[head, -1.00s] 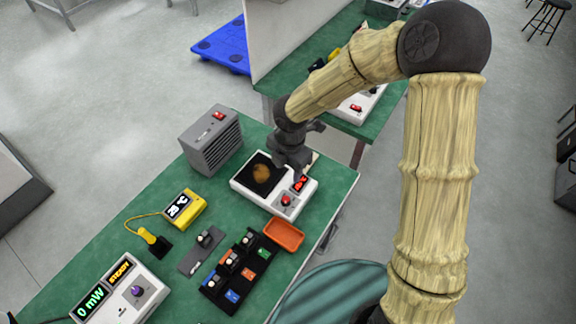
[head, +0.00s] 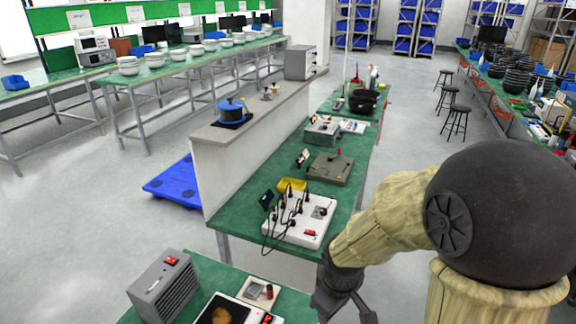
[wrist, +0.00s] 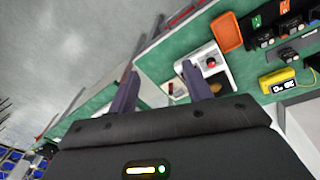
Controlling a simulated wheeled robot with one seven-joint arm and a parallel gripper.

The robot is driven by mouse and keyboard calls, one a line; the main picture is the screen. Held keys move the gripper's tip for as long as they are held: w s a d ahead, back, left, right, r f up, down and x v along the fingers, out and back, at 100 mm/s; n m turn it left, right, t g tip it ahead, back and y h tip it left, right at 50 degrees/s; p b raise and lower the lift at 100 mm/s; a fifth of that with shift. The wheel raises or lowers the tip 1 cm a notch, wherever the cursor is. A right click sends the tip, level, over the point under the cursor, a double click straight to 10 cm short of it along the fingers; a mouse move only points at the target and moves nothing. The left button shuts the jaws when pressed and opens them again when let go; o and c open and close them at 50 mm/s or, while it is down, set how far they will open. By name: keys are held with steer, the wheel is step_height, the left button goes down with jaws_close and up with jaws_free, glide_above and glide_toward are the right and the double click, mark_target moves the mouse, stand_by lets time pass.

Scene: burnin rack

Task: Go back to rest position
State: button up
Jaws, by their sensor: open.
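My gripper (head: 345,302) is in the head view at the bottom, right of the near green bench. Its fingertips are cut off by the lower edge there. In the wrist view my gripper (wrist: 160,88) shows two dark fingers spread apart with nothing held between them. The near bench lies beyond the fingers, apart from them. My arm is folded at the right of the head view.
A white device with a black plate (head: 225,312) and a grey box (head: 165,287) stand on the near bench. The wrist view shows an orange tray (wrist: 228,32) and a yellow meter (wrist: 290,80). A second bench (head: 240,222) holds wired instruments. A blue pallet (head: 176,186) lies left.

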steer(key=s+d+r+m+t, duration=0.1)
steer(key=s+d+r+m, duration=0.1)
steer(key=d+m, duration=0.3)
steer(key=s+m, duration=0.1)
steer(key=m, duration=0.2)
steer(key=shift+s+d+r+m, duration=0.15)
steer(key=shift+d+r+m, duration=0.05)
steer(key=shift+m, duration=0.1)
